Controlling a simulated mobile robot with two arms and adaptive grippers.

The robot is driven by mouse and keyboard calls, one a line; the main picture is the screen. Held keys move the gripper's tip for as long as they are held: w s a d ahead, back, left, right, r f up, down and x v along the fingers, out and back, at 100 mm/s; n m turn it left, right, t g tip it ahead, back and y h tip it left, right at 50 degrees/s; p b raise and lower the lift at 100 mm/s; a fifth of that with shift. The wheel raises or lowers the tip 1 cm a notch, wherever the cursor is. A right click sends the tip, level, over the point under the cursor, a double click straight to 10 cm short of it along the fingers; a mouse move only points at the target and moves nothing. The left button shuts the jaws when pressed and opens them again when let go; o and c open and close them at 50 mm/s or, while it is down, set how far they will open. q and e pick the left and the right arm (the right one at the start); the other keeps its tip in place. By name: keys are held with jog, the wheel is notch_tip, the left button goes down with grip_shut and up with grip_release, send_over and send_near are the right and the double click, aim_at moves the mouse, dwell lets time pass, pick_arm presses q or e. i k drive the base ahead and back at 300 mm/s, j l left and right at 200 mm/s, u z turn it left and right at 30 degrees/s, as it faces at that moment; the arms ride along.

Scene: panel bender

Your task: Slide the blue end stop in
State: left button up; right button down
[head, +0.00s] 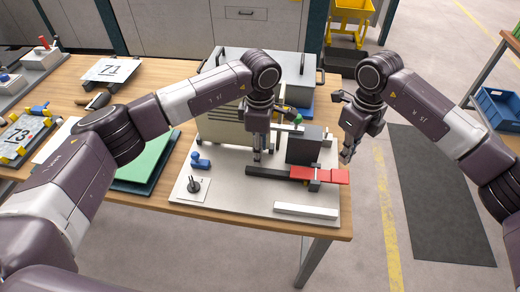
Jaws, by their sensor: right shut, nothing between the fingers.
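The blue end stop (201,162) sits on the light base plate (225,202) at its left side, behind a small square plate with a dark knob (194,184). My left gripper (257,157) points down over the middle of the plate, to the right of the blue stop and apart from it. It is just behind the left end of a dark bar (266,171); its finger opening is too small to tell. My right gripper (346,156) is shut and empty, just off the plate's right side, above a red piece (328,176) in line with the bar.
A dark block (304,147) stands behind the bar. A pale bar (306,211) lies along the front right of the plate. A green sheet (147,158) lies left of the plate. The wooden table's (245,224) front edge is close.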

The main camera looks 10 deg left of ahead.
aim_at(196, 162)
jog(key=k, duration=1.5)
